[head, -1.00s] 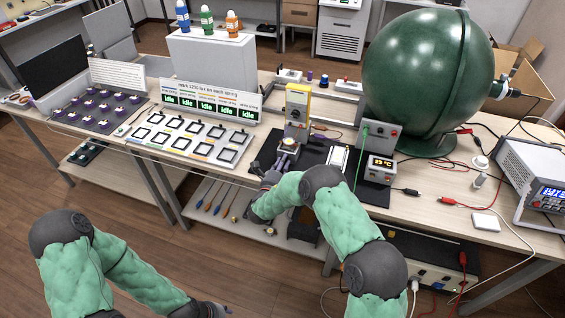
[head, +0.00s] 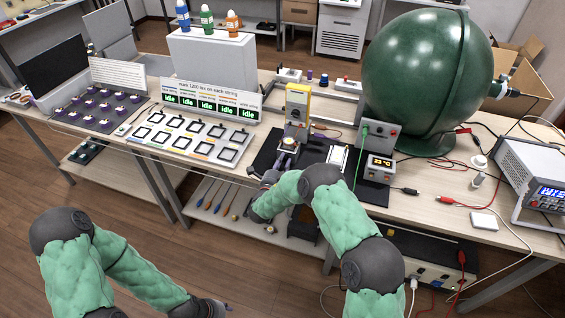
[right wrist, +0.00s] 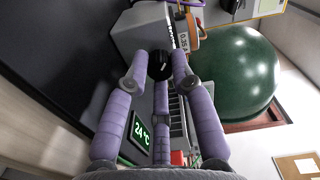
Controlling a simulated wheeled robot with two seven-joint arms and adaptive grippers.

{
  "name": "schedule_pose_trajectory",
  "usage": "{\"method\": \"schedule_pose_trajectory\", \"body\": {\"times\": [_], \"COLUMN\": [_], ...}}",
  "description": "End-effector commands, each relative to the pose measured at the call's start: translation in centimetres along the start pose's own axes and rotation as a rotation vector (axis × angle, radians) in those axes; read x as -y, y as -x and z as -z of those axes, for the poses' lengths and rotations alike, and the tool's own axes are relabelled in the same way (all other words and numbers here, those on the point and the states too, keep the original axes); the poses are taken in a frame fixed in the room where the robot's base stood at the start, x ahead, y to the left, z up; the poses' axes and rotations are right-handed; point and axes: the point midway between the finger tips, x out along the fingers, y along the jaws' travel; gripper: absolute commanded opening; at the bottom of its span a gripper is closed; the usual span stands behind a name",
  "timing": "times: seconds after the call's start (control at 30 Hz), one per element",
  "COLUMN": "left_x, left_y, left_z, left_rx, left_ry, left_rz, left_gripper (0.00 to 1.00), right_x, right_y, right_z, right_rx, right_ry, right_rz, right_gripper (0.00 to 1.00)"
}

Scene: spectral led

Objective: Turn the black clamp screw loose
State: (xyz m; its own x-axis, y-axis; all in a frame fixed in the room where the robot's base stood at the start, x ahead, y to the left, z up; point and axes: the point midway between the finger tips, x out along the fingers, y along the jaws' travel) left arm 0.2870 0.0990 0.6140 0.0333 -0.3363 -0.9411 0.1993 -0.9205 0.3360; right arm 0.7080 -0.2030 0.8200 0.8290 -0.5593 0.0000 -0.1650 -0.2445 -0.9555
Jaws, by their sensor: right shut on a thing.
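The black clamp screw (right wrist: 160,65) shows in the right wrist view as a round dark knob between the tips of my right gripper's purple fingers. My right gripper (right wrist: 160,72) is shut on it, with a finger on either side and another below. In the head view my right gripper (head: 284,160) reaches the front of the clamp fixture (head: 290,143) on the black mat, and the screw itself is hidden there. My left gripper (head: 214,306) is low in the head view, away from the table, too cut off to read its fingers.
A yellow meter (head: 297,104) stands behind the fixture. A temperature display box (head: 380,168) and a grey box with a green lead (head: 378,138) stand to its right. A large green sphere (head: 425,75) fills the back right. Framed pads (head: 190,138) lie to the left.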

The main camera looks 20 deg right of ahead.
Motion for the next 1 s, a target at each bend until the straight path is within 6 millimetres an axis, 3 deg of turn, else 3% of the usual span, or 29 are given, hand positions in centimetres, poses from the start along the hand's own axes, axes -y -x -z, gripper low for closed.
{"method": "schedule_pose_trajectory", "body": {"times": [0.27,0.3,0.33,0.73,1.0], "left_x": [0.0,0.0,0.0,0.0,0.0], "left_y": [0.0,0.0,0.0,0.0,0.0], "left_z": [0.0,0.0,0.0,0.0,0.0], "left_rx": [0.0,0.0,0.0,0.0,0.0], "left_ry": [0.0,0.0,0.0,0.0,0.0], "left_rz": [0.0,0.0,0.0,0.0,0.0], "left_gripper": [0.4,0.4,0.4,0.4,0.4], "right_x": [-0.5,-0.5,-0.5,-0.2,-0.1], "right_y": [0.1,0.1,0.1,0.7,5.3], "right_z": [0.1,0.1,0.1,0.0,-0.1], "right_rx": [-0.001,-0.001,-0.001,0.0,0.004], "right_ry": [0.005,0.005,0.005,0.002,0.004], "right_rz": [-0.008,-0.008,-0.008,-0.003,-0.002], "right_gripper": [0.0,0.31,0.35,0.35,0.35]}}
